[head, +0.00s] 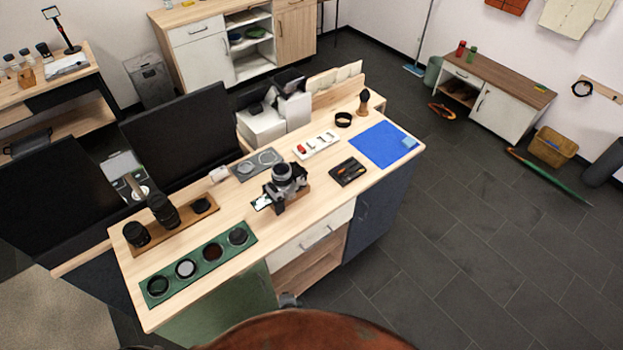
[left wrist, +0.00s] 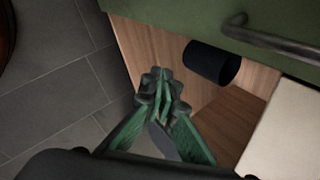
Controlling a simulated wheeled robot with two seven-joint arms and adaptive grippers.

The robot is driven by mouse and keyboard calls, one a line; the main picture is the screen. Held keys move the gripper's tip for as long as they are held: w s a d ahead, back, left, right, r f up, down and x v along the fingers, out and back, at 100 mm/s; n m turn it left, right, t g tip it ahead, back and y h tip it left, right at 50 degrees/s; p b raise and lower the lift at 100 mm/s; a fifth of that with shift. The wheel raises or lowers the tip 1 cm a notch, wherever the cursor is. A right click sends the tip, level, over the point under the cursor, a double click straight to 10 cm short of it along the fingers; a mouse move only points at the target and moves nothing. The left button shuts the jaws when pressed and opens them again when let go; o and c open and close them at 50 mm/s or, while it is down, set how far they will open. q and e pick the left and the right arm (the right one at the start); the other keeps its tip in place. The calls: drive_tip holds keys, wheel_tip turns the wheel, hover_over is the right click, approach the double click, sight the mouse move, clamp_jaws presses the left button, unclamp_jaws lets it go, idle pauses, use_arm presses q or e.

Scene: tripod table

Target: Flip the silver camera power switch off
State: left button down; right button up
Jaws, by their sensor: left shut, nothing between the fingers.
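The silver camera (head: 284,182) stands on the wooden table in the head view, its dark lens pointing up. It rests by a small wooden block, with a small white card at its left side. Its power switch is too small to make out. My left gripper (left wrist: 160,80) shows in the left wrist view, with green fingers closed together and nothing between them. It is low, by the table's open shelf and away from the camera. My right gripper is in neither view.
A green tray with round filters (head: 250,257), a wooden lens board (head: 177,228), a black tray (head: 347,171) and a blue mat (head: 375,150) surround the camera. In the left wrist view, a dark cylinder (left wrist: 212,62) lies in the shelf below a metal handle (left wrist: 270,40).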

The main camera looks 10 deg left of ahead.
use_arm(q)
drive_tip(key=s+a+f+n+g+h, duration=0.1)
drive_tip(key=s+a+f+n+g, duration=0.2)
drive_tip(key=s+f, duration=0.6)
drive_tip(key=s+a+f+n+g+h, duration=0.1)
drive_tip(key=s+a+f+n, duration=0.2)
drive_tip(key=s+a+f, duration=0.55)
drive_tip(key=s+a+f+n, duration=0.1)
drive_tip(key=s+n, duration=0.1)
drive_tip(key=s, duration=0.4)
drive_tip(key=s+a+f+n, duration=0.1)
drive_tip(key=s+n, duration=0.1)
drive_tip(key=s, duration=0.5)
drive_tip(key=s+a+f+n+g, duration=0.1)
drive_tip(key=s+n, duration=0.1)
drive_tip(key=s, duration=0.5)
drive_tip(key=shift+a+f+n+h, duration=0.25)
drive_tip(key=shift+f+n+h, duration=0.05)
drive_tip(key=shift+h, duration=0.1)
drive_tip(key=shift+s, duration=0.1)
